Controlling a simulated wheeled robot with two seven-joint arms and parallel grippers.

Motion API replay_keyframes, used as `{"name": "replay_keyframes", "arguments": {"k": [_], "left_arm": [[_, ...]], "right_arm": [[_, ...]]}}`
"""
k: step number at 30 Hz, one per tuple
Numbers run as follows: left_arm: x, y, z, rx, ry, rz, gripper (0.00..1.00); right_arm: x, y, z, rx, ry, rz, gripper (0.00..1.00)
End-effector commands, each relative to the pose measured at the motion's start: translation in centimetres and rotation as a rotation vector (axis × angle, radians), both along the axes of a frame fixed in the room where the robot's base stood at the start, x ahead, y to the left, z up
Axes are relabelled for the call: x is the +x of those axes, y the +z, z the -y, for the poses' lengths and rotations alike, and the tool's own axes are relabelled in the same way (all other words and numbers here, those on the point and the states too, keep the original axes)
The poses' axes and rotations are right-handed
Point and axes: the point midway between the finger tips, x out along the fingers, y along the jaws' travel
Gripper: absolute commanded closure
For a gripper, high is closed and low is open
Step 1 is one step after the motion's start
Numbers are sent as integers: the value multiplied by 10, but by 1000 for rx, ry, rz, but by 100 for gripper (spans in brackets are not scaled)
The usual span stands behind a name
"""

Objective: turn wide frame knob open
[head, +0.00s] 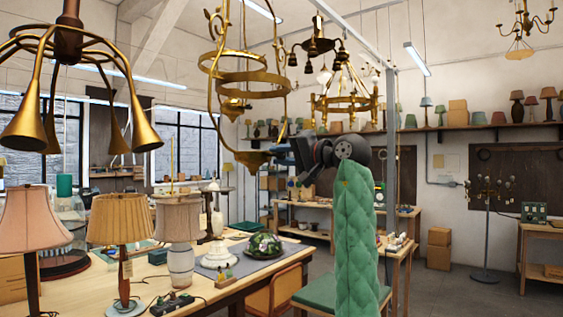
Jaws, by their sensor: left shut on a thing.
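A large brass hanging frame (246,77) with stacked rings and curved bars hangs at the upper middle. My left arm rises in a green quilted sleeve, and its dark wrist bends to the left. My left gripper (284,149) is at the lower right end of this frame, beside its small brass bottom part (254,158). It is shut on a small part there, which looks like the frame's knob. The fingers and wrist hide most of the knob, so its turned position cannot be told. My right gripper is not in view.
A brass multi-arm lamp (68,45) hangs at the near left. Another brass chandelier (345,103) hangs behind my wrist. A wooden workbench (225,295) below holds shaded lamps, a grey mat and small parts. A grey post (391,150) stands right of my arm.

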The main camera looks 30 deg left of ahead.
Motion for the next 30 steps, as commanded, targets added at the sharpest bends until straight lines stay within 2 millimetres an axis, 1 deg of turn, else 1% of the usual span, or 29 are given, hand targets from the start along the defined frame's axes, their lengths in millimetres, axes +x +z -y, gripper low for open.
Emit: {"name": "replay_keyframes", "arguments": {"k": [3,12,21,30], "left_arm": [[1,-1,1,8,-2,-108,100],[0,-1,0,30,-1,-390,100],[1,-1,0,49,-1,-629,100],[1,-1,0,60,-1,-771,100]], "right_arm": [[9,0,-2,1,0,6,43],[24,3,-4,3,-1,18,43],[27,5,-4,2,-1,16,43],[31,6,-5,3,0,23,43]]}}
